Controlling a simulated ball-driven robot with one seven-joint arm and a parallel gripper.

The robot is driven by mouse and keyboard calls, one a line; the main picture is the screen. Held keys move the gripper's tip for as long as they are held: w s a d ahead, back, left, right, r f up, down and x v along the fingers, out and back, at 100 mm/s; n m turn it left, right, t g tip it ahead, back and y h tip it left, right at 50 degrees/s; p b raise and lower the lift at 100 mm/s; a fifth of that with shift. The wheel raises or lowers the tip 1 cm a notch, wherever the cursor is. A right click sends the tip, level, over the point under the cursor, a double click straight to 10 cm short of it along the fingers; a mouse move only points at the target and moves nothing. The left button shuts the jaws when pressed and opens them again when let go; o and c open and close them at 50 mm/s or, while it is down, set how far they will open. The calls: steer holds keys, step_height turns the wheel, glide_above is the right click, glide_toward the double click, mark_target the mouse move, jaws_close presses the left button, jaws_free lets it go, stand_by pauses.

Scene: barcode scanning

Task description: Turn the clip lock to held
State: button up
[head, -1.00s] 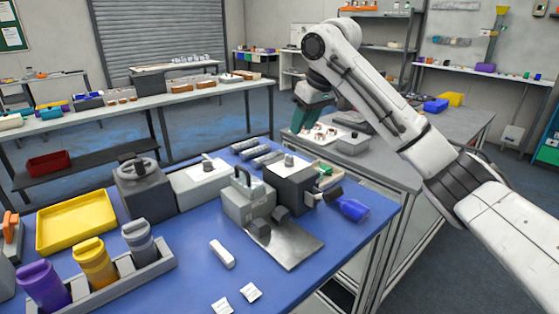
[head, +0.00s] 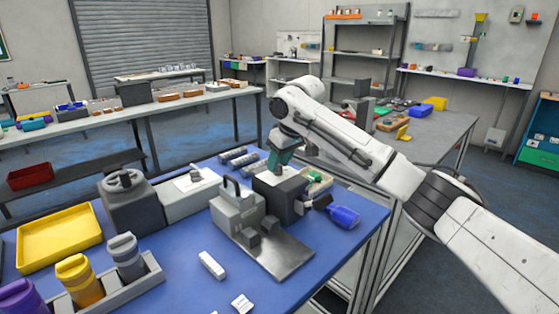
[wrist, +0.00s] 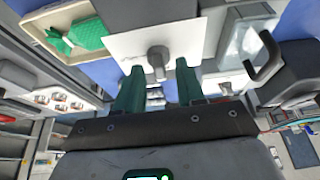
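A grey knob (wrist: 157,58) stands on a white plate (wrist: 120,48) in the wrist view. I take it for the clip lock, but no label is readable. The plate tops the dark box (head: 273,194) at the middle of the blue table. My gripper (wrist: 160,68) is open, with one green finger on each side of the knob and a gap on both sides. In the head view my gripper (head: 278,160) is over the dark box, and its fingers and wrist hide the knob there.
A grey block with a handle (head: 236,210) and a metal plate (head: 283,258) are left and in front of the box. A blue bottle (head: 343,216) lies to its right. A tray with a green item (wrist: 75,35) is close by. A white block (head: 211,265) lies in front.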

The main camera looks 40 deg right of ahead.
steer(key=shift+c, duration=0.2)
jaws_close()
